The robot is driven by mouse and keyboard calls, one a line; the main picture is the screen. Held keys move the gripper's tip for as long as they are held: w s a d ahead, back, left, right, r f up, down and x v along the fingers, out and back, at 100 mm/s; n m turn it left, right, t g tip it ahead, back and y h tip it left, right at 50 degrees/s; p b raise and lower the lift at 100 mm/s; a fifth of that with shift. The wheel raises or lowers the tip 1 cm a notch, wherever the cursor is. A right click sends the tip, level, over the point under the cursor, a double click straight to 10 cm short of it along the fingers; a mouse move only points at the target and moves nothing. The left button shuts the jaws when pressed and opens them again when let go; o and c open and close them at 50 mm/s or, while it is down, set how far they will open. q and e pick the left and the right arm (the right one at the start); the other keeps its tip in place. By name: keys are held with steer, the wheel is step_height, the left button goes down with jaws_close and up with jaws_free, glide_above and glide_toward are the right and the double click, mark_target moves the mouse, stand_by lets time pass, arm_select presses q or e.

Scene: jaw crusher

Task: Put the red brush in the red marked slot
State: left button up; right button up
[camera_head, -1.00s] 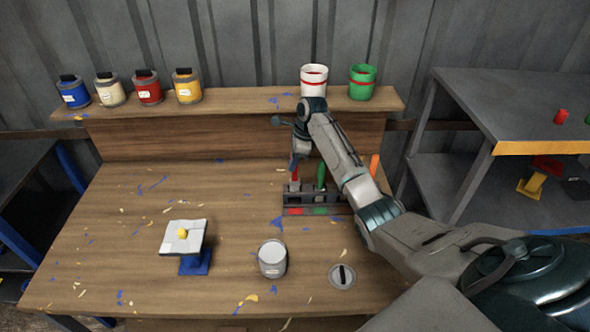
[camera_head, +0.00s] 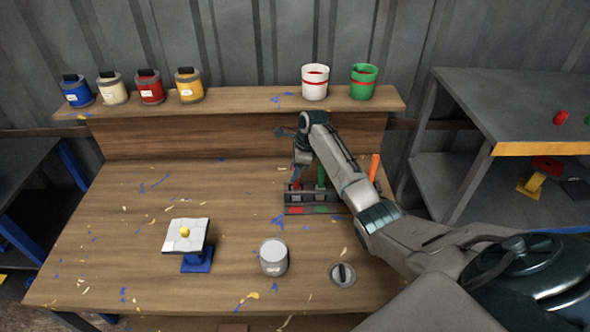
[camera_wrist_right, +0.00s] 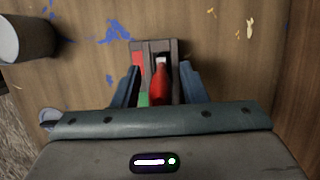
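The red brush (camera_wrist_right: 160,84) stands in the dark slot rack (camera_head: 314,210), in the slot beside the red mark (camera_wrist_right: 138,62). In the head view the red brush (camera_head: 297,184) is partly hidden by my right gripper (camera_head: 299,172). In the wrist view my right gripper (camera_wrist_right: 160,68) is open, with one finger on each side of the brush and a visible gap to it. The red mark also shows on the rack's front in the head view (camera_head: 296,210). How deep the brush sits is hidden. My left gripper is not in view.
A green brush (camera_head: 321,176) stands just right of the red one, beside the green mark (camera_head: 320,210). An orange handle (camera_head: 374,167) is behind my right forearm. A grey can (camera_head: 274,257) and a small stand (camera_head: 187,235) are nearer the front. The left tabletop is mostly clear.

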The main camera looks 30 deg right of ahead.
steer(key=b+v, duration=0.4)
steer(key=v, duration=0.8)
steer(key=shift+r, duration=0.2)
